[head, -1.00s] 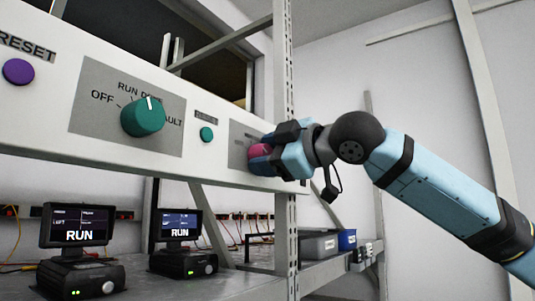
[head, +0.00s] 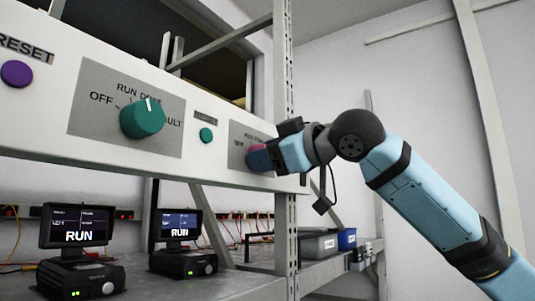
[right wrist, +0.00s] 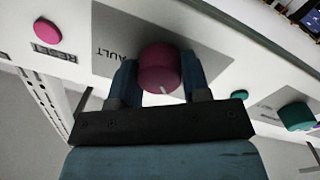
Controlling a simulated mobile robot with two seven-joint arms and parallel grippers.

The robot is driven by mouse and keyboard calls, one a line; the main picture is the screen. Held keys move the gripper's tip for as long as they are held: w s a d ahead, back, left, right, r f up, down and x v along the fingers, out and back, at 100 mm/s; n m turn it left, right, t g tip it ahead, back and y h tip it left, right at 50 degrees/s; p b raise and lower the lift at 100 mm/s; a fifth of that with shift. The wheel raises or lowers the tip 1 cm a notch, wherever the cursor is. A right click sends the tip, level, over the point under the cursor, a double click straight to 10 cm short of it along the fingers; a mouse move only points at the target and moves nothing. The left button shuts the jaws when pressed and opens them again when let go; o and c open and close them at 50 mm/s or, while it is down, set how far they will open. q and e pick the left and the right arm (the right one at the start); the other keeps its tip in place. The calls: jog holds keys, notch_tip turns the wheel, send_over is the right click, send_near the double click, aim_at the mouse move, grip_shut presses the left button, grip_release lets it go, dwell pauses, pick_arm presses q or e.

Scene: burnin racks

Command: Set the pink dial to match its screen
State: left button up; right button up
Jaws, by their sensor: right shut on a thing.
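The pink dial (head: 255,148) sits on a grey plate at the right end of the white panel, mostly hidden by my right gripper (head: 268,158) in the head view. In the right wrist view the dial (right wrist: 160,68) lies between the two blue fingers, which are shut on it. Its white mark points down and slightly right in that picture. The letters AULT show upside down left of it; other labels are hidden. Two screens under the panel, the left one (head: 80,226) and the right one (head: 180,224), both read RUN. My left gripper is not in view.
A teal dial (head: 143,118), a small teal button (head: 206,135) and a purple button (head: 17,74) are on the same panel. A pink reset button (right wrist: 47,31) is beside the pink dial's plate. A metal rack post (head: 283,75) stands close behind my gripper.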

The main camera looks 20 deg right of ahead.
jog(key=shift+r+m, duration=0.15)
jog(key=shift+m, duration=1.65)
jog(key=o, duration=0.9)
jog(key=shift+s, duration=0.1)
jog(key=shift+b+v, duration=1.65)
jog(key=shift+v, duration=5.2)
jog(key=shift+d, duration=0.15)
